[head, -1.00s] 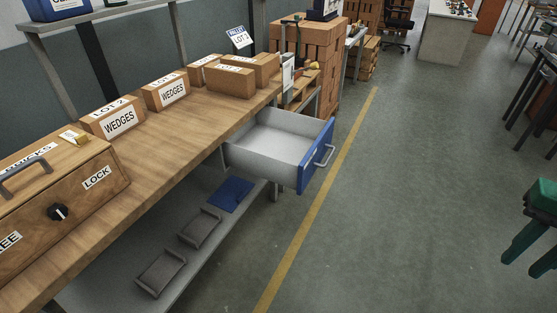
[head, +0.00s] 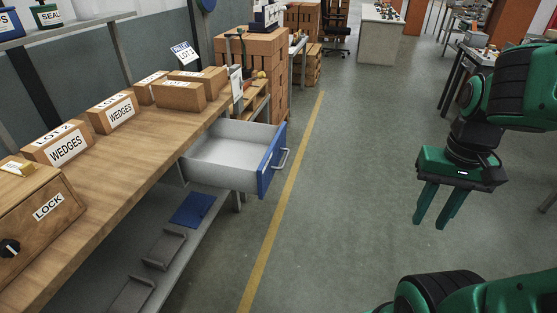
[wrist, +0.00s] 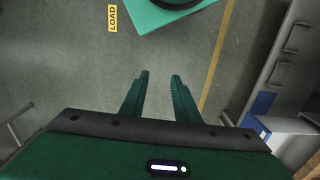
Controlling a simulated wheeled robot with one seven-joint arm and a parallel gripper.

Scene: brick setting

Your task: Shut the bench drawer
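The bench drawer (head: 228,158) is pulled out from under the right end of the wooden bench. It has grey walls, a blue front (head: 271,160) and a grey bar handle (head: 283,159), and looks empty inside. The blue front also shows at the right of the wrist view (wrist: 263,104). My green gripper (head: 428,222) hangs over the floor to the right of the drawer, well apart from it. Its two fingers point down and stand apart with nothing between them, as the wrist view also shows (wrist: 160,74).
The wooden bench (head: 125,157) holds several boxes labelled WEDGES and a wooden LOCK box (head: 45,215). A lower shelf (head: 180,240) carries a blue mat and grey trays. Stacked bricks (head: 262,75) stand beyond the drawer. The floor between drawer and gripper is clear, crossed by a yellow line (head: 290,190).

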